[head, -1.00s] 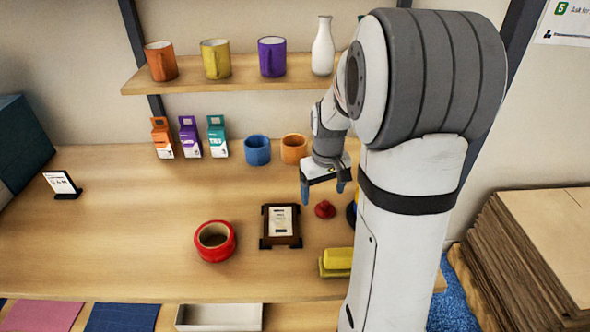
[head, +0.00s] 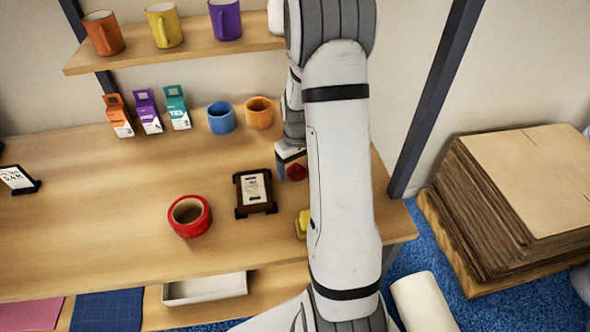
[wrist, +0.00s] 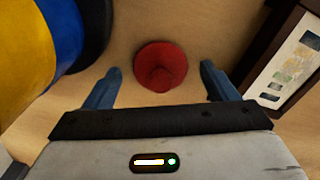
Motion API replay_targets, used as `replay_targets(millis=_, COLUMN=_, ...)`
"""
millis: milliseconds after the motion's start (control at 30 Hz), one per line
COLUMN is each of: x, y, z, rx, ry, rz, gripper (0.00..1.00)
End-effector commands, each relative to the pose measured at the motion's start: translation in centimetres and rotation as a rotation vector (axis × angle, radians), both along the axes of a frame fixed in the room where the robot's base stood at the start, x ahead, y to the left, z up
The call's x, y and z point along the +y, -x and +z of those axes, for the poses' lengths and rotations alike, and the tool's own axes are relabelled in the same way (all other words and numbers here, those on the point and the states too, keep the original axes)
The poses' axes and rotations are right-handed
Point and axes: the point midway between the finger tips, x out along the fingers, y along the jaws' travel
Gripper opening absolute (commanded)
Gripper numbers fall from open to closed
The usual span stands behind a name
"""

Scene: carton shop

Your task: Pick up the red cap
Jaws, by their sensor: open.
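The red cap (wrist: 160,66) sits on the wooden table, centred just beyond and between the two blue fingertips in the wrist view. In the head view the red cap (head: 297,172) is partly hidden behind my arm. My gripper (wrist: 160,82) is open and empty, with one finger to each side of the cap and apart from it. In the head view my gripper (head: 284,170) shows only in part, low over the table beside the cap.
A dark framed stand (head: 255,192) lies close by and shows at the right in the wrist view (wrist: 290,65). A yellow and blue round object (wrist: 40,45) is close on the left there. A red tape roll (head: 189,215) and a yellow item (head: 302,224) are nearer the front.

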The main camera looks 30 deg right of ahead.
Motion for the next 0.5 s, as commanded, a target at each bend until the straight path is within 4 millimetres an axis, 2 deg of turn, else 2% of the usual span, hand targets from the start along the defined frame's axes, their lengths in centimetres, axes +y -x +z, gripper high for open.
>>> replay_targets(millis=233, x=0.05, y=-0.05, z=-0.2, rx=-0.002, ry=0.001, rz=0.001, gripper=0.8)
replay_targets(millis=500, x=0.09, y=-0.06, z=-0.18, rx=-0.002, ry=0.001, rz=0.002, gripper=0.58)
